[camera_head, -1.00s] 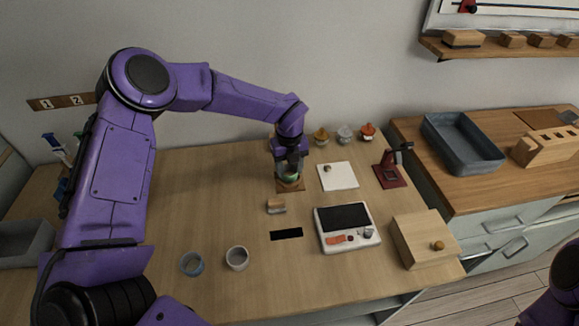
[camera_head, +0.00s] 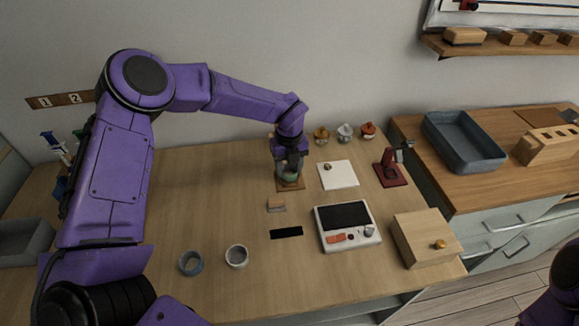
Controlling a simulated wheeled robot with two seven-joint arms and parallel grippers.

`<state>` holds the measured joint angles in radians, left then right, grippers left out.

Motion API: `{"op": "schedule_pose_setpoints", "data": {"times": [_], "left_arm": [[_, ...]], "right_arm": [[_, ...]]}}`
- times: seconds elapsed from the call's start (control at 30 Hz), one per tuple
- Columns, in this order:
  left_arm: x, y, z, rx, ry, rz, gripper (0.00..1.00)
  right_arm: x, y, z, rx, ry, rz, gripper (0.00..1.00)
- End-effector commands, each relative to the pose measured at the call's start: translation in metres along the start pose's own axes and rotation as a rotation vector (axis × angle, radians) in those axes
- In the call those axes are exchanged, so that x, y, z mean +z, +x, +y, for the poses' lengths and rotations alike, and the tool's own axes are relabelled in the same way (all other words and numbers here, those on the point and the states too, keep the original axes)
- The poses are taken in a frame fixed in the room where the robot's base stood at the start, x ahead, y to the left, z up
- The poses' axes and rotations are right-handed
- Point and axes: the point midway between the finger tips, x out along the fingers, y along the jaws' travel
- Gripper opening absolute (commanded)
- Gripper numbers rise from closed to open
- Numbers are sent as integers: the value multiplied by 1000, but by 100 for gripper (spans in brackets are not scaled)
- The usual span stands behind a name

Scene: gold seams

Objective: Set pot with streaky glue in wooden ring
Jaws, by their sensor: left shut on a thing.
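My left gripper (camera_head: 290,170) points down at the back middle of the table in the head view. It is shut on a small greenish pot (camera_head: 289,178), which is mostly hidden by the fingers. The pot is at a small square brown wooden piece (camera_head: 297,187) on the table; I cannot tell whether it touches it. A wooden ring cannot be made out apart from this piece, and glue streaks are too small to see. Part of my right arm shows at the lower right corner, but its gripper is not in view.
Three small lidded pots (camera_head: 345,132) stand along the wall. A white sheet (camera_head: 338,175), a red stand (camera_head: 390,173), a white device (camera_head: 346,242) and a wooden box (camera_head: 425,239) are to the right. Two cups (camera_head: 237,256) (camera_head: 191,263) stand in front. The table's left middle is clear.

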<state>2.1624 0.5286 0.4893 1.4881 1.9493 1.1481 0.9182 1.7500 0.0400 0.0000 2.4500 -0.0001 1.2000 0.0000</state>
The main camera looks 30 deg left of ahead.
Motion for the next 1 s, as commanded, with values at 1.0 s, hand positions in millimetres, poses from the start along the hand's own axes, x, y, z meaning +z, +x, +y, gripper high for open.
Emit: {"op": "schedule_pose_setpoints", "data": {"times": [1.0], "left_arm": [[0, 6, 0, 0, 0, 0, 22]], "right_arm": [[3, 8, -1, 0, 0, 0, 43]]}}
